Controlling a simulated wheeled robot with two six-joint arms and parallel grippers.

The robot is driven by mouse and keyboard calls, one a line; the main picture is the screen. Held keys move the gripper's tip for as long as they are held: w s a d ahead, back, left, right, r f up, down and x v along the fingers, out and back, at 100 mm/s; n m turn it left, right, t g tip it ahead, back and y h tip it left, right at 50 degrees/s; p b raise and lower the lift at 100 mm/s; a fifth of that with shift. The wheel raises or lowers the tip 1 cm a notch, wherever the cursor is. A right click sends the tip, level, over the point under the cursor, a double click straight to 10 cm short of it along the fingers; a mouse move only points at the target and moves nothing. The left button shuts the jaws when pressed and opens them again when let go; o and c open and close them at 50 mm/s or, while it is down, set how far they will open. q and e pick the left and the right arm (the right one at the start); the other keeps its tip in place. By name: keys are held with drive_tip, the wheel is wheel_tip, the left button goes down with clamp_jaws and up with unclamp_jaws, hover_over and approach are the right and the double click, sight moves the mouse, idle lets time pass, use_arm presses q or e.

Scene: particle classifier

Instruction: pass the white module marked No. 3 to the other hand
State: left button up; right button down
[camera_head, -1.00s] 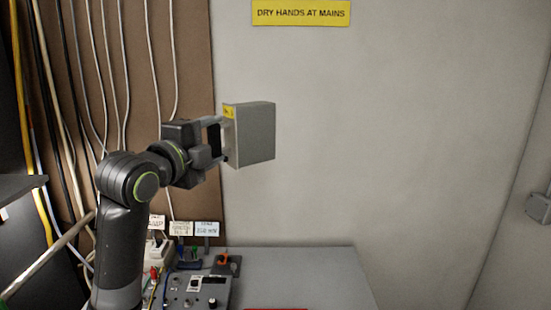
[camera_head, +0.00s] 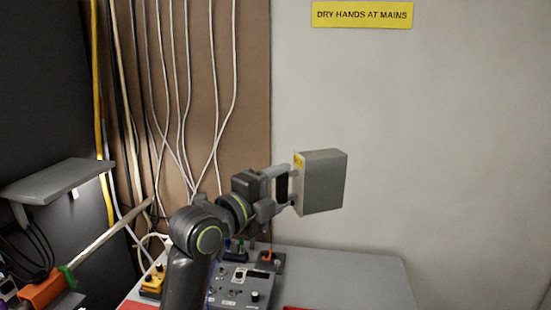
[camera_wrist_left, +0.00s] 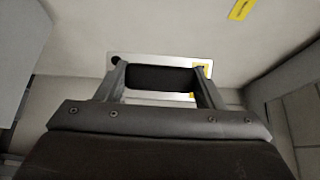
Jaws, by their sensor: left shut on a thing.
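The white module (camera_head: 321,182) is a pale grey-white box with a yellow label on its left edge. My left gripper (camera_head: 290,186) is shut on it at its left side and holds it up in the air, in front of the wall and above the table. In the left wrist view, the module's face (camera_wrist_left: 150,59) shows a dark recess between the fingers (camera_wrist_left: 160,80) and yellow label parts at the right. The label's number is too small to read. My right gripper is not in view.
The grey table (camera_head: 365,275) below holds a control panel (camera_head: 238,283) and a yellow device (camera_head: 153,282). A grey shelf (camera_head: 58,182) stands at the left. Cables (camera_head: 185,90) hang on a brown board. The space right of the module is clear.

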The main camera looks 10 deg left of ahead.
use_arm(q)
drive_tip(key=shift+m+g+h, duration=0.3)
drive_tip(key=shift+h, duration=0.3)
drive_tip(key=f, duration=0.3)
drive_tip(key=s+d+f, duration=0.1)
drive_tip(key=shift+d+f, duration=0.1)
drive_tip(key=shift+f, duration=0.1)
drive_tip(key=shift+s+d+f, duration=0.1)
drive_tip(key=shift+s+f, duration=0.2)
drive_tip(key=shift+f, duration=0.05)
drive_tip(key=n+t+y, duration=0.2)
drive_tip(key=y, duration=0.1)
approach(311, 162)
drive_tip(key=s+a, duration=0.1)
drive_tip(key=a, duration=0.5)
drive_tip(key=w+d, duration=0.9)
drive_tip(key=shift+w+d+r, duration=0.1)
drive_tip(key=shift+w+d, duration=0.1)
drive_tip(key=shift+d, duration=0.1)
drive_tip(key=s+a+f+m+g+h, duration=0.2)
drive_tip(key=s+f+m+g+h, duration=0.65)
drive_tip(key=s+f, duration=1.2)
drive_tip(key=w+d+f+m+g+h, duration=0.1)
drive_tip(key=w+f+m+g, duration=0.2)
drive_tip(key=g, duration=1.1)
drive_tip(key=shift+w+f+m, duration=0.3)
drive_tip(key=shift+f+m, duration=0.9)
drive_tip(key=shift+m, duration=1.65)
drive_tip(key=shift+g, duration=0.25)
